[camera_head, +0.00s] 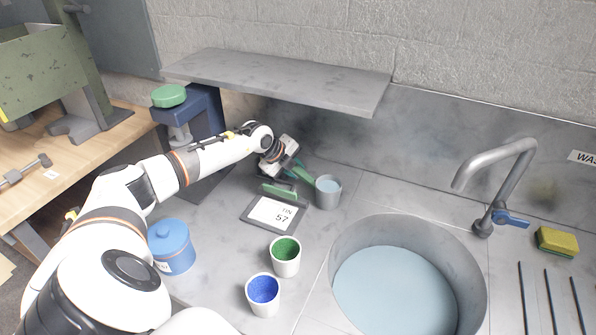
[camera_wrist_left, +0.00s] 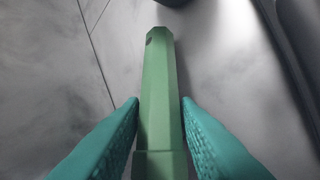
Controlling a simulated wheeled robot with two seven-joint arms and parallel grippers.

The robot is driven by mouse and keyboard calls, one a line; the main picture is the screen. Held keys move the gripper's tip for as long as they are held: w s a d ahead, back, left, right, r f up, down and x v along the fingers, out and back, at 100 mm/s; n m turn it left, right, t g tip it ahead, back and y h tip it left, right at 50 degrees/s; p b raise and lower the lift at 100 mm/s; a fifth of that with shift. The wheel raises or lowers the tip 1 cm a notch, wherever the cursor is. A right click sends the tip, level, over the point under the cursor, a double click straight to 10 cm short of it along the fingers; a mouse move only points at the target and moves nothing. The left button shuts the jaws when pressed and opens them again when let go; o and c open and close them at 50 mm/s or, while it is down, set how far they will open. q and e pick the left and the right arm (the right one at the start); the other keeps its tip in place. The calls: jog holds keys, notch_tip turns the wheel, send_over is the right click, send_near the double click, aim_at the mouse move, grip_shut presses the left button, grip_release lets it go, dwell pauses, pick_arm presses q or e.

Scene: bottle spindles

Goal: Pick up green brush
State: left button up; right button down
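The green brush shows in the wrist view as a light green faceted handle (camera_wrist_left: 160,95) running away from the camera, with a small dark hole near its far end. My left gripper (camera_wrist_left: 160,112) has its teal fingers on either side of this handle, very close to it. I cannot tell whether they press on it. In the head view my left gripper (camera_head: 302,173) is low over the counter, left of a grey cup (camera_head: 328,190) with pale liquid. My right gripper is not in view.
White cups of green (camera_head: 285,268) and blue (camera_head: 263,308) stand nearer. A blue lidded pot (camera_head: 171,260) is left. A shelf (camera_head: 280,77) overhangs behind; the sink (camera_head: 345,235) is right.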

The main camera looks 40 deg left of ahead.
pick_arm(q)
grip_shut()
jog(key=shift+s, duration=0.1)
jog(key=shift+s+d+r+b, duration=0.1)
jog(key=shift+s+r+b, duration=0.2)
jog(key=shift+b, duration=0.15)
notch_tip(320, 180, up, 7)
jog(key=shift+f+b, duration=0.2)
jog(key=shift+b, duration=0.65)
jog(key=s+d+b, duration=0.3)
jog(key=s, duration=0.6)
jog(key=s+d+b, duration=0.3)
jog(key=s+b, duration=0.1)
jog(key=s, duration=0.5)
jog(key=shift+s, duration=0.15)
